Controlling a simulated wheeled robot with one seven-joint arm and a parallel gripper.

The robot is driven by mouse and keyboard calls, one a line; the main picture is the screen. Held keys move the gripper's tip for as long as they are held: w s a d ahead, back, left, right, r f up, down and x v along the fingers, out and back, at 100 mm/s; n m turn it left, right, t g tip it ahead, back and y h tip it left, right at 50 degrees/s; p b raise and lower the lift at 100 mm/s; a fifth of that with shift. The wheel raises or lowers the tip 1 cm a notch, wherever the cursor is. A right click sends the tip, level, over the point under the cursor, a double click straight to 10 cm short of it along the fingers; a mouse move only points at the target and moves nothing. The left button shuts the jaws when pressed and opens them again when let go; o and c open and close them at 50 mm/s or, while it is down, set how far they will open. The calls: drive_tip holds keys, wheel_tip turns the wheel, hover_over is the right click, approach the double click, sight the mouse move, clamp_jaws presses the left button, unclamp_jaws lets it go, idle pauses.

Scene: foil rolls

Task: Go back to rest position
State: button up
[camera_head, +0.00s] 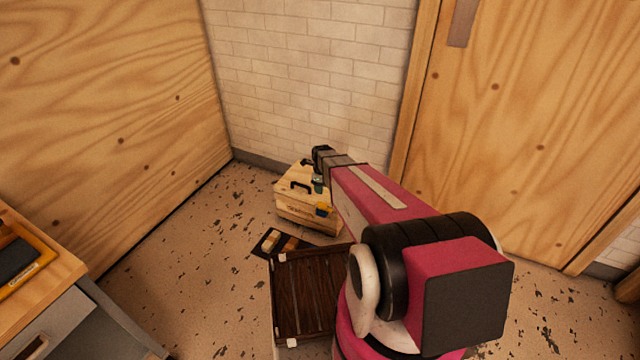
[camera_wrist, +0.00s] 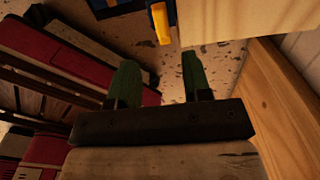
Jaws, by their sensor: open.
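My gripper (camera_wrist: 158,82) shows in the wrist view with its two green fingers apart and nothing between them. Speckled floor shows past the fingers. In the head view my pink arm reaches away from me toward the corner, and the gripper end (camera_head: 318,183) is at or in front of a wooden toolbox (camera_head: 306,212). I cannot tell whether they touch.
A dark slatted crate or pallet (camera_head: 302,297) lies on the floor beside my arm. A small dark tray (camera_head: 279,243) is behind it. A wooden workbench (camera_head: 40,262) stands at the left. A wooden door (camera_head: 530,130) is at the right. Bare floor (camera_head: 190,270) lies left of the slats.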

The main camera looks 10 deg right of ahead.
drive_tip(key=s+r+n, duration=1.9)
drive_tip(key=s+n, duration=0.2)
drive_tip(key=n, duration=0.4)
drive_tip(key=shift+s, duration=0.35)
drive_tip(key=shift+w, duration=0.1)
